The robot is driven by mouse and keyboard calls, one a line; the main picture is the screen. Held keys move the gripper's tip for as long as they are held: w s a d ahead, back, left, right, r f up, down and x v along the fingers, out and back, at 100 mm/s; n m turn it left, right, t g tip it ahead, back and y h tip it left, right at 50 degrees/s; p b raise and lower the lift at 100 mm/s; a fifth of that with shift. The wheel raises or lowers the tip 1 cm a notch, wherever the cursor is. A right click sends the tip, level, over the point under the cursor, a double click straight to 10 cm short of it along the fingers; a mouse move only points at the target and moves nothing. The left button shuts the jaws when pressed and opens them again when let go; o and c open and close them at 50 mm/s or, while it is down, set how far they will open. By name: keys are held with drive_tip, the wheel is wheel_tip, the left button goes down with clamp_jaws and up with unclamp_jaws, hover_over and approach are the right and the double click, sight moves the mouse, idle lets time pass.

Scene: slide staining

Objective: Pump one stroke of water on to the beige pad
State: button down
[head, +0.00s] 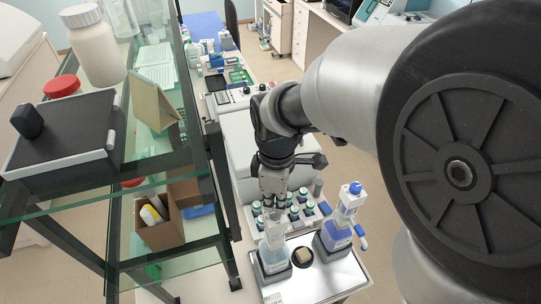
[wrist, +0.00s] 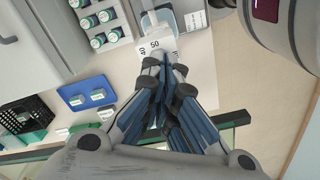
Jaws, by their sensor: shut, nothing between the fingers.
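Two dispenser bottles stand on a silvery tray (head: 322,284) in the head view. The left bottle (head: 272,261) is pale with clear-looking contents; its top is partly hidden by my gripper. The right bottle (head: 334,236) is blue with a white and blue head. The beige pad (head: 303,256) lies in a dark round holder between them. My gripper (head: 273,214) is shut and empty, pointing down over the left bottle's top. In the wrist view, my gripper's fingertips (wrist: 166,66) are close to a white dispenser head (wrist: 158,44) marked with numbers; I cannot tell whether they touch it.
A rack of several green-labelled vials (head: 293,209) stands behind the bottles. A glass shelf unit with a dark-framed edge (head: 218,175) rises close on the left. A blue holder (wrist: 87,94) and a black rack (wrist: 25,116) show in the wrist view.

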sight(276, 213)
drive_tip(key=shift+f, duration=0.2)
drive_tip(key=shift+f+b, duration=1.05)
drive_tip(key=shift+f, duration=0.2)
drive_tip(key=shift+s+f, duration=0.1)
drive_tip(key=shift+r+p, duration=1.2)
drive_tip(key=shift+r, duration=0.3)
wheel_tip(276, 213, up, 5)
drive_tip(key=p, duration=0.4)
drive_tip(key=shift+r, duration=0.1)
